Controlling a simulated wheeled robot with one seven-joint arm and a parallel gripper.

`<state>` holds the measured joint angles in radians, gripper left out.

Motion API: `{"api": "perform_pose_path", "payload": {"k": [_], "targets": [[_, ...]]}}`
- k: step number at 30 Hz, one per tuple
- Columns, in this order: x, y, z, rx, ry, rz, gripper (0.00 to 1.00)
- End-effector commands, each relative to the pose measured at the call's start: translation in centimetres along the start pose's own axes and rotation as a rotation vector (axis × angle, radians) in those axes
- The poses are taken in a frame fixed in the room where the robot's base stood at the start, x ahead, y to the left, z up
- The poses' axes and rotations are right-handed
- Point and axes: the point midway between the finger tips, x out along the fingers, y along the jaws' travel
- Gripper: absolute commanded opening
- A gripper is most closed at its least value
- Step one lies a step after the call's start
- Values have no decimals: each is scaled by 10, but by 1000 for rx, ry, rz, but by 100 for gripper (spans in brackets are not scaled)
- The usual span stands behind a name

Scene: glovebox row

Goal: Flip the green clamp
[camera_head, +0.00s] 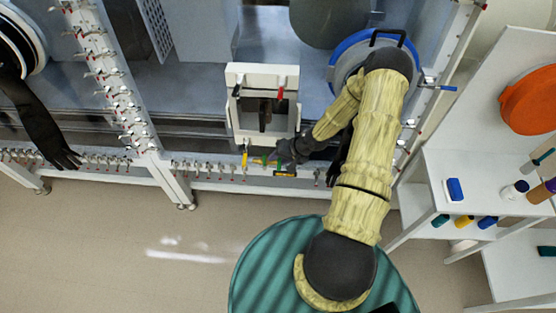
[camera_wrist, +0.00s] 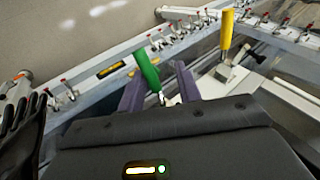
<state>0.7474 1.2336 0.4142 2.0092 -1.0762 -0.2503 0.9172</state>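The green clamp (camera_wrist: 147,70) has a green handle that stands up, tilted, from the metal rail in the wrist view. My gripper (camera_wrist: 160,72) is open, with its two dark purple fingers on either side of the green handle. The handle looks nearer the left finger; contact cannot be made out. In the head view, my gripper (camera_head: 280,154) is at the lower right of the white frame, and the green clamp (camera_head: 262,160) shows as a small green spot just left of it. The clamp's base is partly hidden.
A yellow-handled clamp (camera_wrist: 227,32) stands close to the right of the green one in the wrist view. A black-and-yellow piece (camera_wrist: 111,69) lies to the left. A black glove (camera_wrist: 18,125) hangs at the left edge. The white frame (camera_head: 240,128) carries red and black handles.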

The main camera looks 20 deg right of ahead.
Motion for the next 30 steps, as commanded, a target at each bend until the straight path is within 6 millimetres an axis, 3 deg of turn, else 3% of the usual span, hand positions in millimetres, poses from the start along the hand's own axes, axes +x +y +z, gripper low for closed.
{"api": "perform_pose_path", "payload": {"k": [11, 30], "targets": [[-2, 0, 2, -5, -5, 4, 32], [-81, -1, 2, -4, -3, 0, 32]]}}
